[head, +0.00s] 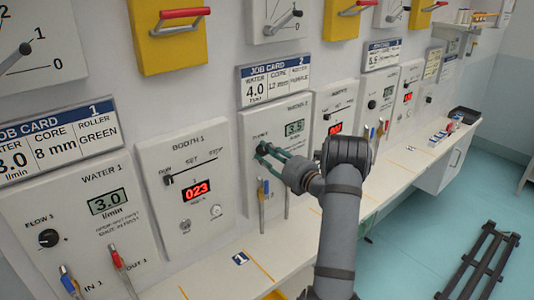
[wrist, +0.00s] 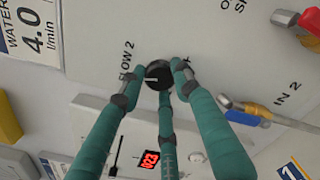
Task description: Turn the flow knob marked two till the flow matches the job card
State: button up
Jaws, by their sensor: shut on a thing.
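The flow knob two (wrist: 157,76) is a dark round knob with a pale pointer line, beside the FLOW 2 label in the wrist view. My gripper (wrist: 160,80) has green fingers closed around this knob. In the head view my gripper (head: 264,151) reaches the WATER 2 panel (head: 297,108) from the right, and its fingers mostly hide the knob. The panel's display (head: 294,128) seems to read 3.5, though the digits are small. The job card for station two (head: 273,82) above it says water 4.0 l/min; it also shows in the wrist view (wrist: 35,32).
The WATER 1 panel (head: 84,218) at left reads 3.0. The BOOTH 1 panel (head: 190,188) stands between the stations. Hose fittings with red and blue levers (wrist: 262,112) lie right of the knob in the wrist view. A pale bench (head: 300,232) runs below the panels.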

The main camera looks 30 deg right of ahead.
jog(key=shift+f, duration=0.25)
jog(key=o, duration=0.7)
jog(key=shift+c, duration=0.2)
jog(key=o, duration=0.5)
jog(key=shift+r, duration=0.15)
jog(key=v, duration=1.2)
jog(key=shift+w, duration=0.1)
